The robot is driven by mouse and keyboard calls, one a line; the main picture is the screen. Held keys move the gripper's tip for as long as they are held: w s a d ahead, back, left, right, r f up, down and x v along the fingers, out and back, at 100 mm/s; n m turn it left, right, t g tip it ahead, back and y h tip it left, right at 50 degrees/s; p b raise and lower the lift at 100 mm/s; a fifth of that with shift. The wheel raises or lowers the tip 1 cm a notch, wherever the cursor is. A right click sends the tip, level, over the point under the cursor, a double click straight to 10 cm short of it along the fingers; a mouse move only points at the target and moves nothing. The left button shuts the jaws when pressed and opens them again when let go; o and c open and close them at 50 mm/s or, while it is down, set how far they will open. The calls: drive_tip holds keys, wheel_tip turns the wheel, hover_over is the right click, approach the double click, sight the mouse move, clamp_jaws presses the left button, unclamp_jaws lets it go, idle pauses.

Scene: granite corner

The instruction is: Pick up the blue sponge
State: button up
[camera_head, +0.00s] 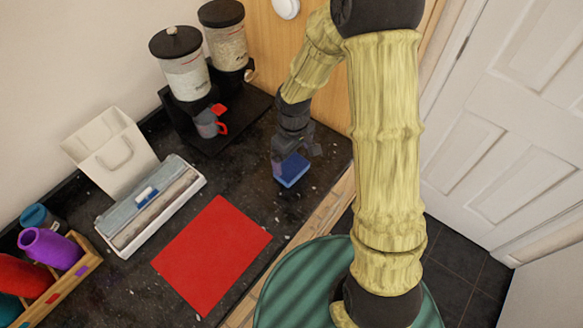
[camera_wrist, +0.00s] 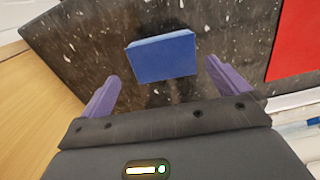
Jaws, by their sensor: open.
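The blue sponge (camera_head: 292,171) lies flat on the dark speckled granite counter, right of the red mat in the head view. In the wrist view the sponge (camera_wrist: 162,57) is a blue block just beyond my fingertips, roughly centred between them. My gripper (camera_head: 297,158) hangs over the counter right at the sponge in the head view and hides part of it. In the wrist view my gripper (camera_wrist: 160,75) is open, with its two purple fingers apart and nothing between them. I cannot tell the exact height of the fingers above the counter.
A red mat (camera_head: 212,256) lies on the counter. Cereal dispensers (camera_head: 182,65) stand behind. The counter's edge (camera_head: 325,212) is close to the sponge.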

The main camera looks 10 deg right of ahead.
sight(292, 166)
drive_tip(key=f, duration=0.3)
drive_tip(key=shift+s+a+f+p, duration=0.1)
drive_tip(key=shift+a+f+p, duration=0.15)
drive_tip(key=shift+p, duration=0.1)
drive_tip(key=shift+f, duration=0.45)
drive_tip(key=shift+d, duration=0.1)
drive_tip(key=c, duration=0.8)
drive_tip(key=shift+r, duration=0.15)
wheel_tip(292, 166, up, 10)
drive_tip(key=shift+b, duration=0.4)
